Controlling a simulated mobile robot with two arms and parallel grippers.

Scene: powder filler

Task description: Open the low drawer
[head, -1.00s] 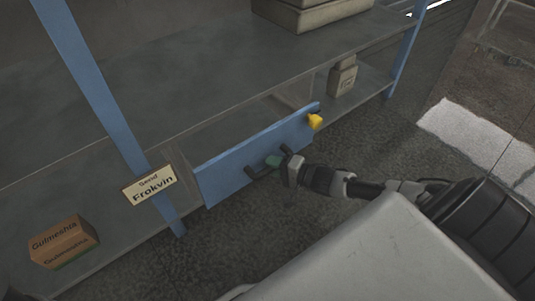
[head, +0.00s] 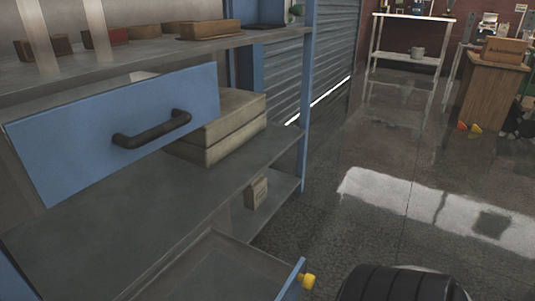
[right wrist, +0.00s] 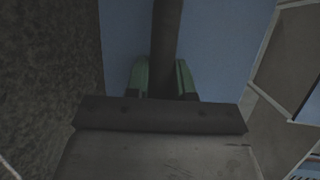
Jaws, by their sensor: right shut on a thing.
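The low drawer (head: 215,265) is at the bottom of the head view, below the shelf, and stands out from the rack with its grey inside showing. In the right wrist view, my right gripper (right wrist: 162,80) has green fingers shut on the dark handle bar (right wrist: 166,35), against the blue drawer front (right wrist: 125,45). The head view does not show this grip. My left gripper is not in view.
An upper blue drawer (head: 110,120) with a black handle (head: 152,130) juts out at the left, above the shelf (head: 130,215). Pale boxes (head: 230,125) lie behind it. A small carton (head: 256,192) stands on the lower shelf.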

